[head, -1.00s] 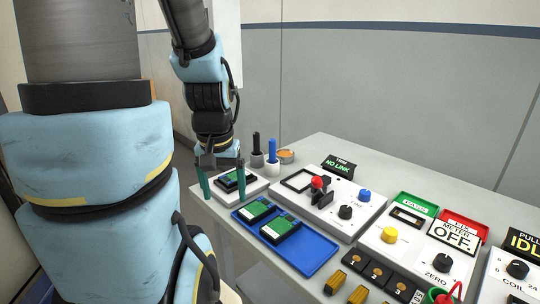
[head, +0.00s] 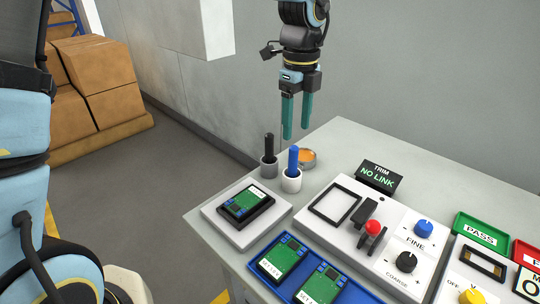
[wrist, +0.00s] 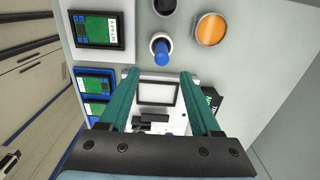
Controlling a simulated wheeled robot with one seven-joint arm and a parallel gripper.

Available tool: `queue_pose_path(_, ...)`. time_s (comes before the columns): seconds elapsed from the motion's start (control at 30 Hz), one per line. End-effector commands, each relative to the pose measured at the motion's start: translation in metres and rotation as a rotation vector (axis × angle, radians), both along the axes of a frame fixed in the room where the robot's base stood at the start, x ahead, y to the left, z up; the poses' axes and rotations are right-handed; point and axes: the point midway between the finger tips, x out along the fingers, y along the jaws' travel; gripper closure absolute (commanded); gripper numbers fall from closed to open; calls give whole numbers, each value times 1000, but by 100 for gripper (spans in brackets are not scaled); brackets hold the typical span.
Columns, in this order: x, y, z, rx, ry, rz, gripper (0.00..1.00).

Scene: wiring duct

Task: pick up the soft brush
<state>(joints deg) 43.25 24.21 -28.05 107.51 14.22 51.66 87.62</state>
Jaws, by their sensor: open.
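Two upright handles stand in small cups at the table's back left corner. One is a black handle (head: 269,144) in a grey cup (head: 268,170); the other is a blue handle (head: 293,160) in a white cup (head: 291,184). Their lower ends are hidden in the cups, so I cannot tell which is the soft brush. My gripper (head: 296,132) points down, open and empty, with green fingers above the cups. In the wrist view, the blue handle (wrist: 162,56) lies just beyond the gap between the fingertips (wrist: 160,74). The dark cup (wrist: 164,6) is cut by the top edge.
A round orange dish (head: 309,158) sits beside the cups. A circuit board in a black holder (head: 247,204) on a white block is in front of them. The blue tray (head: 262,283) and the white trim panel (head: 372,242) lie nearer. Bare tabletop (head: 355,145) lies behind the panel.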

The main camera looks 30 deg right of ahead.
Motion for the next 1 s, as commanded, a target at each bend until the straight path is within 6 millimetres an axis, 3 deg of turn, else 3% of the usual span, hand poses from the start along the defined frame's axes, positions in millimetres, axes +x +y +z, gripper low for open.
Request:
queue_pose_path(0.2, 0, 1, -34, 4, 3, 3, 36)
queue_pose_path(0.47, 2, 1, -53, 4, 2, 4, 36)
queue_pose_path(0.7, 5, 0, -87, 5, 2, 5, 36)
queue_pose_path(1.0, 6, 0, -100, 1, 0, 6, 36)
